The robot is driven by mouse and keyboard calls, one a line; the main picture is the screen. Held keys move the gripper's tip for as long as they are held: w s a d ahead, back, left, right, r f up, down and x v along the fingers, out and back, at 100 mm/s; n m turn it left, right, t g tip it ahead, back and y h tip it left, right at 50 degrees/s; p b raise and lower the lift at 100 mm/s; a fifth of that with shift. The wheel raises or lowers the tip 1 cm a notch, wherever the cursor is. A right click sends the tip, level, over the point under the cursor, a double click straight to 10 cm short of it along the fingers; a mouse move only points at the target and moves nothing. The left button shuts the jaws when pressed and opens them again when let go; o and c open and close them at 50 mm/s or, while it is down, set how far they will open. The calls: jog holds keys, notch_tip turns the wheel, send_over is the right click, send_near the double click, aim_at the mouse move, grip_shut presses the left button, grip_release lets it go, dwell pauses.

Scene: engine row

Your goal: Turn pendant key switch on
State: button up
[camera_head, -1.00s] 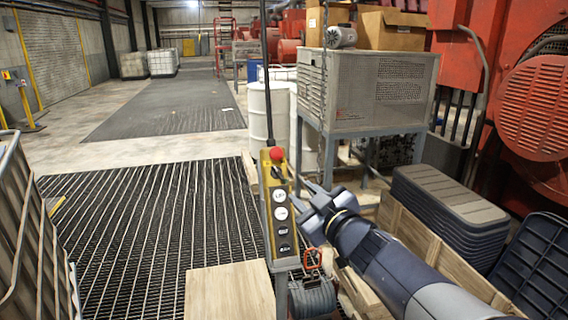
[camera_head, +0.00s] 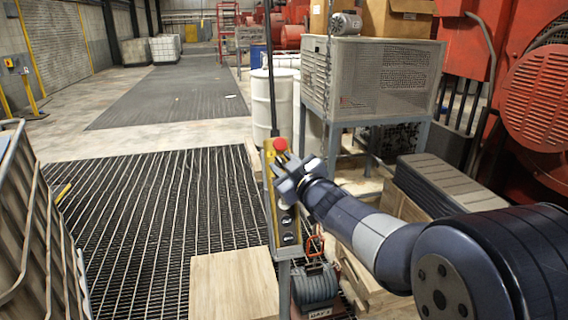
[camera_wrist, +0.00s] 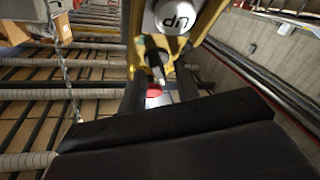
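The yellow pendant (camera_head: 267,172) hangs upright on a dark pole in the head view, with a red button (camera_head: 280,144) at its top. My gripper (camera_head: 284,165) is in front of its upper part and hides the key switch there. In the wrist view the pendant (camera_wrist: 208,14) appears upside down, with a white "UP" button (camera_wrist: 174,16). The dark key switch with a pale key tip (camera_wrist: 154,58) shows below that button. My fingers (camera_wrist: 160,85) stand apart on either side, near the key switch; I cannot tell whether they touch it. The red button (camera_wrist: 153,92) shows between them.
A grey metal unit (camera_head: 372,80) on a stand and white drums (camera_head: 272,100) are behind the pendant. Stacked dark bins (camera_head: 450,185) lie to the right beside my arm. A wooden box top (camera_head: 233,284) is at front, a wire cage (camera_head: 25,230) at left.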

grip_shut()
dwell(0.3)
